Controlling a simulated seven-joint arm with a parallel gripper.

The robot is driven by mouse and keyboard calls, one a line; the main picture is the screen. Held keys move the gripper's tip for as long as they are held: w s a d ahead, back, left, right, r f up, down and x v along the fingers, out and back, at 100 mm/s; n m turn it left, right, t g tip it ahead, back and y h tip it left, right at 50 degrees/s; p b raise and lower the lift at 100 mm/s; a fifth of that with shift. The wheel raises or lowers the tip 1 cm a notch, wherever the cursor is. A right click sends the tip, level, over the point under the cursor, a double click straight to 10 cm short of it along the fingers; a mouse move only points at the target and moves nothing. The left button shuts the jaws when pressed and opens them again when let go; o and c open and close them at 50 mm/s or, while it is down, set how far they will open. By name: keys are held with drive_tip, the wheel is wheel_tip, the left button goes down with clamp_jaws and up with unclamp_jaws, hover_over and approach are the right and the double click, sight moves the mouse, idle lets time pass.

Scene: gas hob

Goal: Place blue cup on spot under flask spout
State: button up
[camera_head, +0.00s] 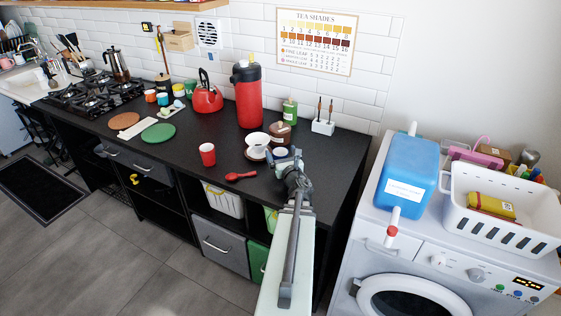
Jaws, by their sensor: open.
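A small blue cup (162,99) stands on the black counter to the left of the red kettle, among other small cups. A tall red flask (248,98) with a black top stands near the back wall, right of the kettle. Its spout is small in this view, and no marked spot can be made out below it. My gripper (284,161) is open over the right part of the counter, close to a white cup on a saucer. I cannot tell whether it touches them. It is far to the right of the blue cup and holds nothing visible.
A red kettle (207,97) stands between the small cups and flask. A red cup (207,154), a red spoon (240,176) and a white cup (257,141) occupy the counter front. A green round mat (158,134) lies left. Bare counter lies between mat and red cup.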

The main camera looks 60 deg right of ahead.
sight(278, 148)
drive_tip(key=x, duration=0.3)
drive_tip(key=shift+w+d, duration=0.1)
drive_tip(key=shift+c, duration=0.3)
